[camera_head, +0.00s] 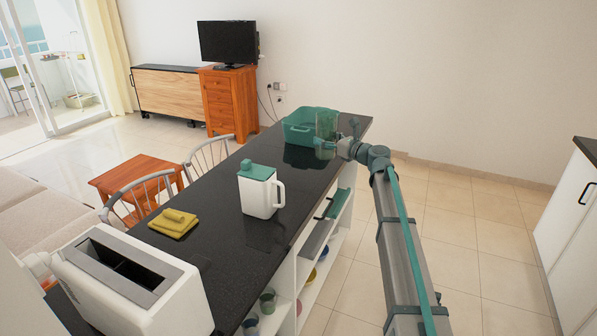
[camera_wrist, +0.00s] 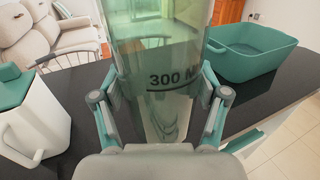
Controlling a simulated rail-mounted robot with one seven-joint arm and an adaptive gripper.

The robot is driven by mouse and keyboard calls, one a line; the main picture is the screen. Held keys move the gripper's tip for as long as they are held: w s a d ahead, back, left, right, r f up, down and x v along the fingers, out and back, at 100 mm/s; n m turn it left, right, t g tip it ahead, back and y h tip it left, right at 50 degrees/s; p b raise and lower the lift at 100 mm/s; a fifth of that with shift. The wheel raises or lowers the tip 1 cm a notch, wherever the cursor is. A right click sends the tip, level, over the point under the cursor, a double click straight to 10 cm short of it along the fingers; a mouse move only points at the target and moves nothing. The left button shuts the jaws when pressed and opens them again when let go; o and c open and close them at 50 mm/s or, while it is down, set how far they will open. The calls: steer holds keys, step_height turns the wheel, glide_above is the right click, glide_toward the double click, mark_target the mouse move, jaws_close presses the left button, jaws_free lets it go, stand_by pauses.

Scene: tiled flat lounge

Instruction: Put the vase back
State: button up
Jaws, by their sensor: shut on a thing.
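The vase (camera_wrist: 165,50) is a tall, clear green glass cylinder with a dark "300" marking, upright in the middle of the wrist view. In the head view the vase (camera_head: 326,122) is at the far right end of the dark counter, beside a green tub. My gripper (camera_wrist: 160,108) has its fingers on both sides of the vase and is shut on it. My gripper (camera_head: 326,146) also shows in the head view, low on the vase. I cannot tell whether the vase's base touches the counter; the gripper body hides its lower end.
The dark counter (camera_head: 215,240) carries the green tub (camera_head: 298,133), a white jug with green lid (camera_head: 258,192), a yellow cloth (camera_head: 173,223) and a white toaster (camera_head: 130,285). Shelves below hold bowls and cups. Chairs stand along the far side. The counter between jug and tub is clear.

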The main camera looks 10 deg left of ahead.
steer(key=shift+w+a+f+p, duration=0.4)
steer(key=shift+w+a+f, duration=1)
steer(key=shift+a+f, duration=0.6)
steer(key=shift+w+a+f+p, duration=0.35)
steer(key=shift+w+a+f, duration=1.1)
steer(key=shift+f, duration=0.85)
steer(key=shift+w+a+f+p, duration=0.4)
steer(key=shift+w+a+f, duration=0.9)
steer(key=shift+a+f, duration=0.75)
steer(key=shift+d+f, duration=0.15)
steer(key=shift+f, duration=0.15)
steer(key=o, duration=1.6)
steer(key=shift+c, duration=0.2)
